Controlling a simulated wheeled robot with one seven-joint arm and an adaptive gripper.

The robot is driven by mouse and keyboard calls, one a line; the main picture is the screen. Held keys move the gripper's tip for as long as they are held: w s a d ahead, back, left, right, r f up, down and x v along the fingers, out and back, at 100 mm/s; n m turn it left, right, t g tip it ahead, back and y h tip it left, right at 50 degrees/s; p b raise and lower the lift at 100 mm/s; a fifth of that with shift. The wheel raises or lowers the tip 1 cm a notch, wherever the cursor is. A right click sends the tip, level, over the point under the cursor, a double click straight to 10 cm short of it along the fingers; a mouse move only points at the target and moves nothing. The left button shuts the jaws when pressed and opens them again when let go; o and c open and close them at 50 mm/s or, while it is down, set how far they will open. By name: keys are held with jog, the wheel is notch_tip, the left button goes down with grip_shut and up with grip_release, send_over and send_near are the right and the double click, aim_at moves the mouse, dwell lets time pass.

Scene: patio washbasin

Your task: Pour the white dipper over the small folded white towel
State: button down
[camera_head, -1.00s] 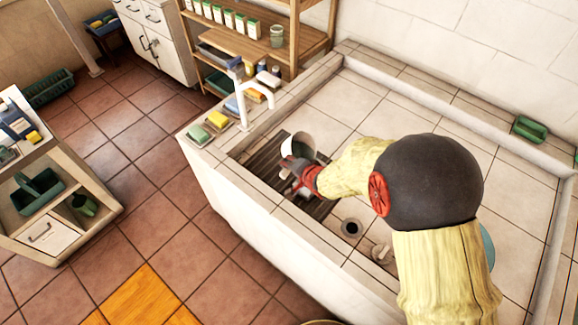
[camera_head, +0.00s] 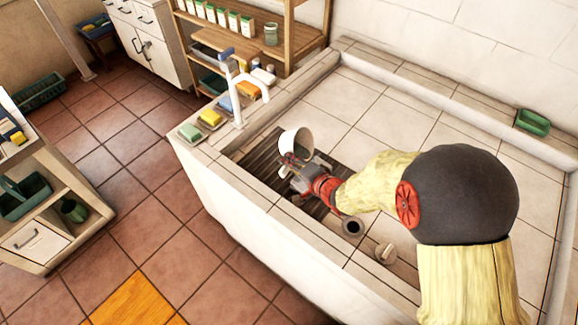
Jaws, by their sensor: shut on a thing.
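My gripper (camera_head: 296,164) is shut on the white dipper (camera_head: 295,140), over the dark slatted rack in the washbasin. The dipper is tilted, with its darker open side turned towards the lower right. Its handle is hidden by the gripper. A small whitish thing (camera_head: 386,254) lies on the basin floor right of the drain hole, apart from the gripper. It is too small to tell whether it is the folded towel, and no other folded white towel is clearly visible. My arm covers part of the basin's right side.
The slatted rack (camera_head: 262,160) lies below the tap (camera_head: 240,88). Soaps and sponges (camera_head: 211,117) line the left ledge. The drain hole (camera_head: 352,227) is near the front wall. A green tray (camera_head: 532,122) sits on the right ledge. The tiled basin floor behind the arm is clear.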

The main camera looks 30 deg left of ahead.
jog(key=shift+d+f+b, duration=0.1)
jog(key=shift+f+b, duration=0.05)
jog(key=shift+b, duration=0.15)
jog(key=d+y+b, duration=0.1)
jog(key=b, duration=0.2)
jog(key=f+m+y+b, duration=0.1)
jog(key=y+b, duration=0.1)
jog(key=b, duration=0.2)
jog(key=d+f+t+y+b, duration=0.1)
jog(key=y+b, duration=0.1)
jog(key=b, duration=0.1)
jog(key=shift+w+d+m, duration=0.15)
jog(key=shift+d+m, duration=0.15)
jog(key=shift+m, duration=0.1)
jog(key=shift+d+f+t+y+b, duration=0.1)
jog(key=shift+d+t+y+b, duration=0.15)
jog(key=shift+y+b, duration=0.5)
jog(key=shift+d+f+m+b, duration=0.15)
jog(key=shift+m+b, duration=0.25)
jog(key=shift+b, duration=0.6)
jog(key=shift+d+t+y+b, duration=0.25)
jog(key=shift+y+b, duration=0.1)
jog(key=shift+b, duration=0.25)
